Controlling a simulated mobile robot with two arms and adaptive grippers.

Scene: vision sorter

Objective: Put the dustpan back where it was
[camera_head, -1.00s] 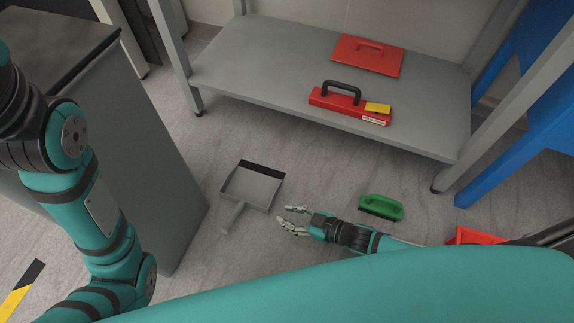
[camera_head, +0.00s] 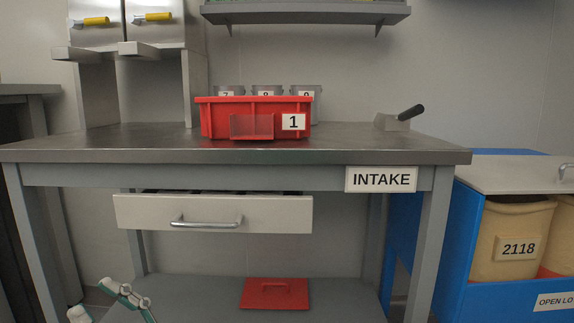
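The dustpan is not in view now; about a second ago it lay on the floor as a grey pan with a dark lip and grey handle.
A workbench (camera_head: 350,142) marked INTAKE carries a red bin (camera_head: 215,118) and a grey scoop-like thing (camera_head: 395,122) with a dark handle. Its drawer (camera_head: 150,213) looks slightly open. A red lid-like plate (camera_head: 258,296) lies on the lower shelf (camera_head: 340,300). A blue unit (camera_head: 445,250) stands right.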

